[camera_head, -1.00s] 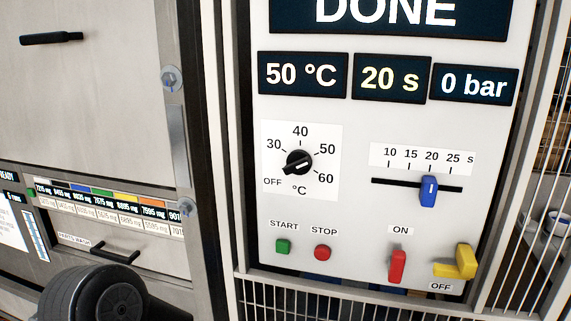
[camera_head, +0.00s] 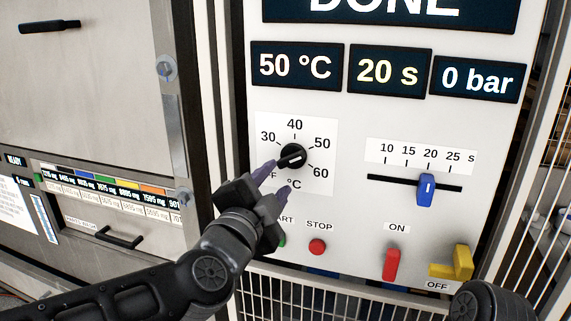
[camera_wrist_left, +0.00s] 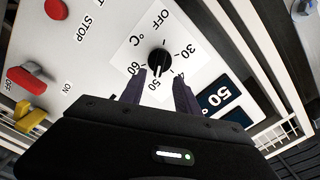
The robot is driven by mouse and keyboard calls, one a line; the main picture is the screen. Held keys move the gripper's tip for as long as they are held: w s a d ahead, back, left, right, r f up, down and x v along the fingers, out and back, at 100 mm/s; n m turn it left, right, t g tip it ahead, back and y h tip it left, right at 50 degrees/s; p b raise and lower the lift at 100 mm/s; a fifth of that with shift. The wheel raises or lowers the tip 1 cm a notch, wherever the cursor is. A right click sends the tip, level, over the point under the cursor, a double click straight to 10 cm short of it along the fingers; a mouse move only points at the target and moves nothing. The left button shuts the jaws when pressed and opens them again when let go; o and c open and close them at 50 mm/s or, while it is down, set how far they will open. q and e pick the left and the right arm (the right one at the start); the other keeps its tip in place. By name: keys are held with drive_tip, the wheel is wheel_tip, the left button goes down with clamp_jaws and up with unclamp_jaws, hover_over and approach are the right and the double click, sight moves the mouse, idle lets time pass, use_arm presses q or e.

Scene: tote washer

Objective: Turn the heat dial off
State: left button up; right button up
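The heat dial (camera_head: 292,156) is a round black knob on a white scale marked 30 to 60 and OFF. In the left wrist view the dial (camera_wrist_left: 159,58) sits just beyond the gap between the open fingertips (camera_wrist_left: 160,80). I cannot tell whether a fingertip touches it. The right gripper's fingers are not seen.
A blue time slider (camera_head: 426,189) is right of the dial. Below are a red stop button (camera_head: 318,247), a red switch (camera_head: 391,263) and a yellow lever (camera_head: 461,262). A wire cage borders the panel.

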sight(290, 162)
use_arm(q)
drive_tip(key=shift+x, duration=3.95)
drive_tip(key=shift+f, duration=0.1)
clamp_jaws()
